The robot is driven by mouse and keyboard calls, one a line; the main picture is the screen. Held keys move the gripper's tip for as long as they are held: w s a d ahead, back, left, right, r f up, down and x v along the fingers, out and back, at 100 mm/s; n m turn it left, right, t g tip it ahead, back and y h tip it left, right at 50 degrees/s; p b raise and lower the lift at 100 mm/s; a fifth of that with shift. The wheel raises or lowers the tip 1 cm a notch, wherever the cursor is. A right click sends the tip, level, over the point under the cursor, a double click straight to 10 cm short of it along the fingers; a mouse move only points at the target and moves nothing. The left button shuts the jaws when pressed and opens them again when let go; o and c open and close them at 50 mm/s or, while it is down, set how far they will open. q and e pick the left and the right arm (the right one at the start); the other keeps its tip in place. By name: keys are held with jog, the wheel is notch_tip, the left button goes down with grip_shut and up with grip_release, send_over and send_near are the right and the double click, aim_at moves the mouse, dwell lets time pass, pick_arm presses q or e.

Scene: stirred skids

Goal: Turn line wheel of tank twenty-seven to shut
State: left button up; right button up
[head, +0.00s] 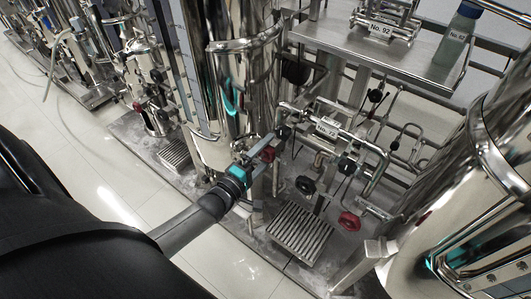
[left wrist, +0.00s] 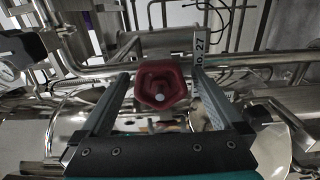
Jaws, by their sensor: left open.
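A red lobed hand wheel (left wrist: 160,86) with a pale hub shows in the left wrist view, beside a tag (left wrist: 201,50) whose visible part reads "o. 27". My left gripper (left wrist: 161,76) is open, one finger on each side of the wheel, with gaps between fingers and rim. In the head view, my left gripper (head: 277,142) is in front of the pipework by a tall steel tank (head: 205,90), and a little of the red wheel (head: 268,154) shows between its fingers. Whether the fingers touch the wheel cannot be told there. My right gripper is not in view.
Another red wheel (head: 349,221) and a black wheel (head: 305,185) sit lower, near a floor grate (head: 300,232). A shelf (head: 365,45) carries a bottle (head: 457,35). Open tiled floor (head: 110,190) lies left.

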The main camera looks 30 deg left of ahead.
pick_arm(q)
jog(key=shift+c, duration=0.4)
jog(key=c, duration=1.2)
jog(key=shift+c, duration=0.2)
